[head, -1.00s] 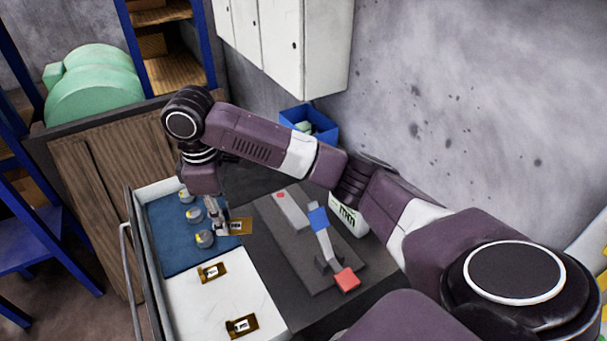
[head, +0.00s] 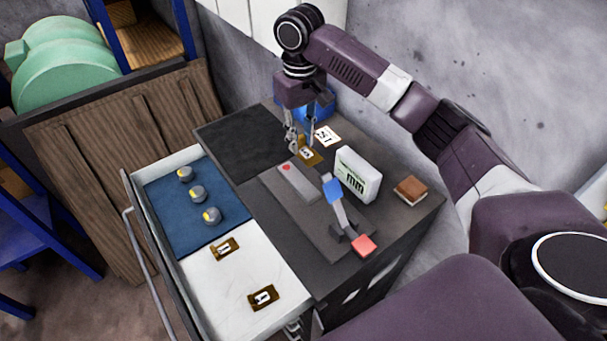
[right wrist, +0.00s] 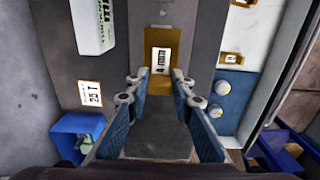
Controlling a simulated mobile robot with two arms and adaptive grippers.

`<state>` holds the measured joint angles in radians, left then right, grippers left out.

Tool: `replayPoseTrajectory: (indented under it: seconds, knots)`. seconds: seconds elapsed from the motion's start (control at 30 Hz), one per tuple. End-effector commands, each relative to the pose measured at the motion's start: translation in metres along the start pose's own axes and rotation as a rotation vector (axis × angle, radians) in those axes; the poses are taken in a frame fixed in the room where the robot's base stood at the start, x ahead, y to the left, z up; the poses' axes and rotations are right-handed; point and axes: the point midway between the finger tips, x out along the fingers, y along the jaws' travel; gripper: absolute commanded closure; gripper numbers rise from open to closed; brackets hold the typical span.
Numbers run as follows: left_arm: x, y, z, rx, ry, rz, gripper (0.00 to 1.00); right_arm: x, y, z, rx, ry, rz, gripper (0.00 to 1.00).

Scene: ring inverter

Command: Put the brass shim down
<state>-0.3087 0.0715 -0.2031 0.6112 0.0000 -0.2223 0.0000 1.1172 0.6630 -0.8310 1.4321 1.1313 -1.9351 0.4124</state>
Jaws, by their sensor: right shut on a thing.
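My right gripper (head: 298,146) is over the dark cabinet top and is shut on a brass shim (head: 311,156) with a white printed label. In the right wrist view the shim (right wrist: 151,84) lies between the two fingertips (right wrist: 156,76), its labelled end pointing away from the palm. I cannot tell whether the shim touches the cabinet top. Two more brass shims, a farther one (head: 225,249) and a nearer one (head: 263,297), lie in the open drawer's white part. My left gripper is not in view.
A white printed card (head: 327,136), a white box marked mm (head: 358,174) and a blue bin (head: 319,107) are close by. A lever fixture (head: 339,212) and brown block (head: 410,190) stand nearer. The black mat (head: 242,142) is bare. Several knobs (head: 197,194) sit on blue lining.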

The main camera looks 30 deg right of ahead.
Motion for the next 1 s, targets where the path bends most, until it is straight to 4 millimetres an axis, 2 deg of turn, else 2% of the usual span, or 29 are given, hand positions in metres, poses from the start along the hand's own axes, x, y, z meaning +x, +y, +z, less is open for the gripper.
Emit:
replayPoseTrajectory:
  seconds: [0.03, 0.2, 0.3, 0.5, 0.73, 1.0]
  knots:
    - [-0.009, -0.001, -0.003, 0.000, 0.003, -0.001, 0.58, 0.010, 0.001, 0.002, 0.000, -0.005, 0.002, 1.00]
    - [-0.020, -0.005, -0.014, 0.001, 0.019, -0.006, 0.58, 0.052, 0.001, 0.001, -0.001, -0.004, 0.001, 1.00]
    - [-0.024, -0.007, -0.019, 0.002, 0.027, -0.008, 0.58, 0.070, 0.001, 0.001, -0.001, -0.002, 0.001, 1.00]
    - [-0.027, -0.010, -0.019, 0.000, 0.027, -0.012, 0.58, 0.087, 0.001, 0.000, -0.001, 0.000, 0.001, 1.00]
    - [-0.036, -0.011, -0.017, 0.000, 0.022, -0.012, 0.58, 0.119, 0.000, 0.000, -0.001, -0.001, 0.000, 1.00]
    - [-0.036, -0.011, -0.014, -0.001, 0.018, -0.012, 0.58, 0.126, 0.000, 0.000, -0.002, 0.001, 0.001, 1.00]
